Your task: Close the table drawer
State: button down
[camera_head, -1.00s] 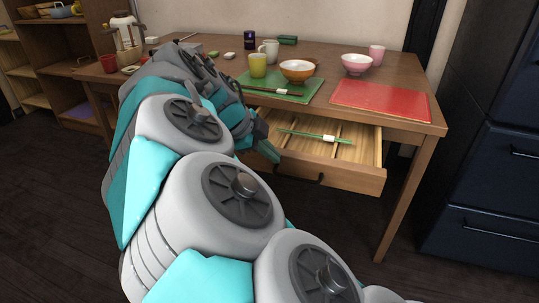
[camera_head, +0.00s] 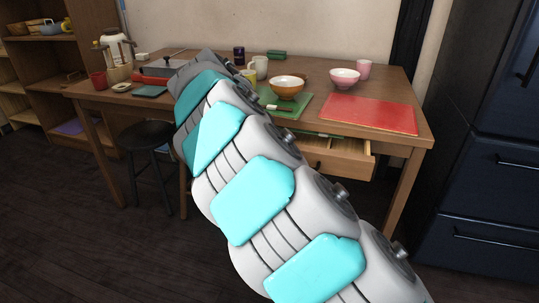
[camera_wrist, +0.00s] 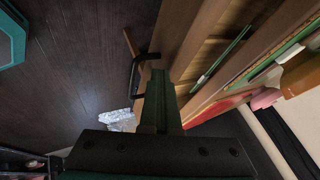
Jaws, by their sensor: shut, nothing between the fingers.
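The table drawer (camera_head: 338,163) is partly open under the right side of the wooden table (camera_head: 400,98). In the wrist view, its wooden front (camera_wrist: 186,38) runs diagonally just beyond my gripper (camera_wrist: 160,76). A dark handle (camera_wrist: 136,72) is on that front, just left of the fingertips. My gripper is shut and empty, with its tips close to the front and handle; I cannot tell whether they touch. A green chopstick (camera_wrist: 230,50) lies inside the drawer. In the head view my arm hides the gripper and the drawer's left part.
On the tabletop are a red mat (camera_head: 368,113), an orange bowl (camera_head: 287,89), a pink bowl (camera_head: 344,77) and a green mat (camera_head: 298,103). A dark stool (camera_head: 147,136) stands under the table's left side. A dark cabinet (camera_head: 488,165) stands to the right.

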jog(key=shift+w+d+p, duration=0.2)
jog(key=shift+w+d, duration=0.3)
jog(key=shift+w, duration=0.8)
jog(key=shift+w+d+p, duration=0.2)
jog(key=shift+w+d, duration=0.25)
jog(key=shift+w, duration=0.9)
jog(key=shift+w+d+p, duration=0.2)
jog(key=shift+w+d, duration=0.3)
jog(key=shift+w, duration=0.8)
jog(key=shift+f, duration=0.1)
